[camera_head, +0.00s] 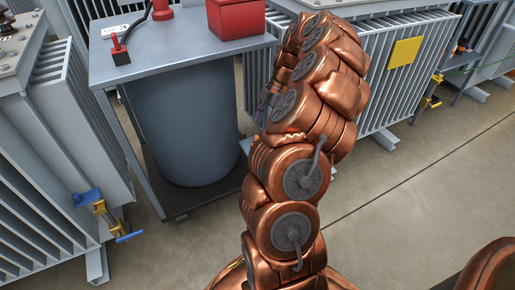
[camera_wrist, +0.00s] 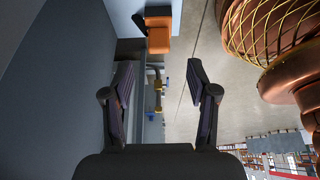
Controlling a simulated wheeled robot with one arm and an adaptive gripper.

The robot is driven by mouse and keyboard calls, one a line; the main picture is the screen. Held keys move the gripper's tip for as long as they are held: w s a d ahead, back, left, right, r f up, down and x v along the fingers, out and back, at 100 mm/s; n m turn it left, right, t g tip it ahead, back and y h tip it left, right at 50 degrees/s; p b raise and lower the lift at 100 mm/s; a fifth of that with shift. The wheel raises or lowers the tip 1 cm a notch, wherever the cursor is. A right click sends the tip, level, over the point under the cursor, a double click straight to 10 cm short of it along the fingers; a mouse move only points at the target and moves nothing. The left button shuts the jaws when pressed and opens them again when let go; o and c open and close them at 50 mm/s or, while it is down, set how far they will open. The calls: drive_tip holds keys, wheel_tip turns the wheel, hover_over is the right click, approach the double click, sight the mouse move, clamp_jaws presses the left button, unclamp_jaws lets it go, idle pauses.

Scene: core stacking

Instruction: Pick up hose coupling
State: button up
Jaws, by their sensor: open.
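No thing in view can be named as the hose coupling with certainty. In the wrist view an orange block with a black part (camera_wrist: 159,42) shows at the top centre, beyond my fingertips. My gripper (camera_wrist: 162,72) is open, its two dark fingers spread apart with nothing held between them. Small yellow and blue fittings (camera_wrist: 158,84) show through the gap, farther off. In the head view my gripper (camera_head: 264,106) is mostly hidden behind my copper arm, at the right side of the grey table.
Finned transformers (camera_head: 60,130) stand around. Open floor (camera_head: 400,200) lies at the right.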

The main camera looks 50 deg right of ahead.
sight(258, 136)
drive_tip(key=b+x, duration=0.2)
drive_tip(key=x, duration=0.4)
drive_tip(key=shift+f+b, duration=0.35)
drive_tip(key=shift+w, duration=0.1)
drive_tip(key=shift+c, duration=0.4)
clamp_jaws()
